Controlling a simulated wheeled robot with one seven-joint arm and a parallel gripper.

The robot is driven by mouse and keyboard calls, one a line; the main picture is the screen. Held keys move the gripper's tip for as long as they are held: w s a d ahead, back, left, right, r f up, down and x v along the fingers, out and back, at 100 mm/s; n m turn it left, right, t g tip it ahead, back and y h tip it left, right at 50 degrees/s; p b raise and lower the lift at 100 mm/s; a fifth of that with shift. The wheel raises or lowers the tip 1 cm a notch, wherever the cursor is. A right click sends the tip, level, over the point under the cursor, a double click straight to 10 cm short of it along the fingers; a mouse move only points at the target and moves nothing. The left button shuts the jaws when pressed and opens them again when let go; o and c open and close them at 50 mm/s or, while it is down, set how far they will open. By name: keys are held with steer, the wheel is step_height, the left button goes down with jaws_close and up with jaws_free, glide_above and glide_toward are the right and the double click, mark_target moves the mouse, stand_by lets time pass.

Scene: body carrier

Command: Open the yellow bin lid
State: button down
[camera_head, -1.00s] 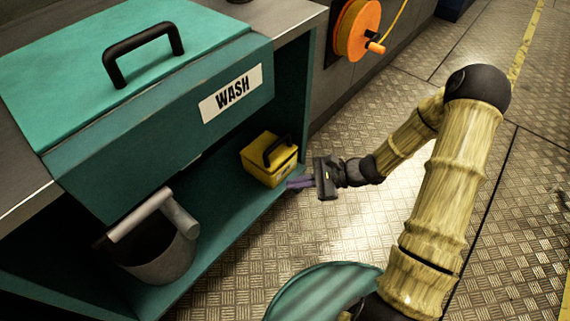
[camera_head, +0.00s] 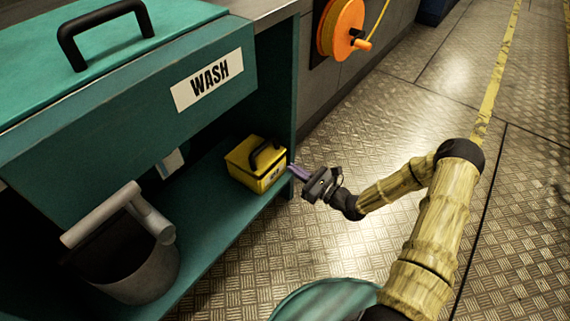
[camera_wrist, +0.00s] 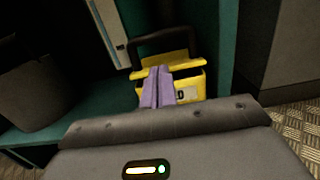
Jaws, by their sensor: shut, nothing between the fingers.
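The yellow bin (camera_head: 257,165) is a small box with a black handle (camera_head: 266,153) on its lid. It stands on the lower teal shelf under the wash unit, near the shelf's right end. In the wrist view the shut fingers (camera_wrist: 157,88) overlap the front of the yellow bin (camera_wrist: 190,88), below the lid's edge. I cannot tell whether they touch it.
A grey bucket (camera_head: 135,265) with a pale roll-like handle stands on the same shelf (camera_head: 210,225) to the left. The teal wash unit (camera_head: 215,110) overhangs the shelf. The shelf's right side panel is close behind the bin. An orange hose reel (camera_head: 342,28) hangs beyond; the metal floor at right is clear.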

mark_target(273, 155)
steer(key=b+x, duration=0.4)
steer(key=x, duration=0.5)
steer(key=shift+w+a+b, duration=0.1)
steer(key=shift+w+b, duration=0.05)
steer(key=shift+b, duration=0.2)
steer(key=shift+r, duration=0.1)
